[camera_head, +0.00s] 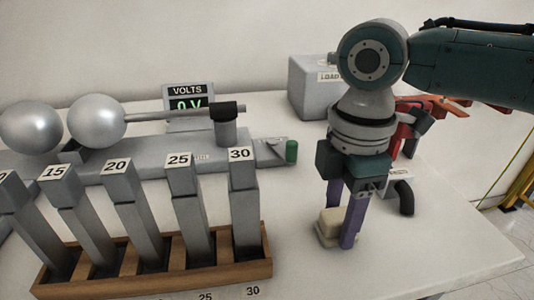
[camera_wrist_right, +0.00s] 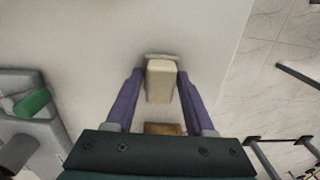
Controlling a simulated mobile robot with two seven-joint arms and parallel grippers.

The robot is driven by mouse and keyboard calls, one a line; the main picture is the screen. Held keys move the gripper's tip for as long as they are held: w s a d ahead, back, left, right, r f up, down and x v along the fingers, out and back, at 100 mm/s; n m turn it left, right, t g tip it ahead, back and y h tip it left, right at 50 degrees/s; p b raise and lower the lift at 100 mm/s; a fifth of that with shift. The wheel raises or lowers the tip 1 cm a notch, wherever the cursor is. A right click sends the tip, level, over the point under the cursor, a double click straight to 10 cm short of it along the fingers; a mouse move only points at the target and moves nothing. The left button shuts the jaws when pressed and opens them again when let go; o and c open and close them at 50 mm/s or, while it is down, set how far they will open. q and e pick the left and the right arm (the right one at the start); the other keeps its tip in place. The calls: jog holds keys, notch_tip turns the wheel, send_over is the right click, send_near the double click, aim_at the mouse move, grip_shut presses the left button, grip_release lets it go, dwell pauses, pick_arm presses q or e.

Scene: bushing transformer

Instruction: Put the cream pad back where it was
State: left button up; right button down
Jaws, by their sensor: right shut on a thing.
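The cream pad (camera_head: 329,225) is a small pale block at the front right of the white table. It also shows in the right wrist view (camera_wrist_right: 161,82), between the two purple fingers. My right gripper (camera_head: 340,222) points down from above and is shut on the cream pad, one finger on each side. A thin paler edge (camera_wrist_right: 160,56) shows at the far end of the pad; I cannot tell whether it is a separate piece. Whether the pad touches the table is unclear. My left gripper is not in view.
A wooden rack (camera_head: 160,283) with several numbered grey blocks stands at the front left. A grey sphere device (camera_head: 150,150) with a green knob (camera_head: 291,151), a volts display (camera_head: 189,98) and a grey load box (camera_head: 310,90) stand behind. Red parts (camera_head: 405,130) lie behind my right arm.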

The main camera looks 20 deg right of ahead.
aim_at(339, 212)
jog(key=shift+f, duration=0.15)
jog(key=shift+c, duration=1.3)
grip_release()
notch_tip(339, 212, up, 12)
jog(key=p, duration=0.2)
jog(key=s+a+f+m+y, duration=0.1)
jog(key=s+a+f, duration=0.1)
jog(key=a, duration=0.1)
jog(key=s+a+f+m+t+y, duration=0.1)
jog(key=s+a+f+m, duration=0.1)
jog(key=s+a+f, duration=0.1)
jog(key=s+a+f+m+t, duration=0.1)
jog(key=s+a+f, duration=0.1)
jog(key=a, duration=0.2)
jog(key=shift+s+a+f+y, duration=0.15)
jog(key=shift+f+y, duration=0.2)
jog(key=shift+y, duration=0.05)
jog(key=s+d+f+m+t+h, duration=0.1)
jog(key=s+d+m+h, duration=0.1)
jog(key=s+d+m, duration=0.5)
jog(key=s+m, duration=0.1)
jog(key=m, duration=0.1)
jog(key=shift+s+m+t+h, duration=0.3)
jog(key=shift+s+t, duration=0.05)
jog(key=shift+t, duration=0.05)
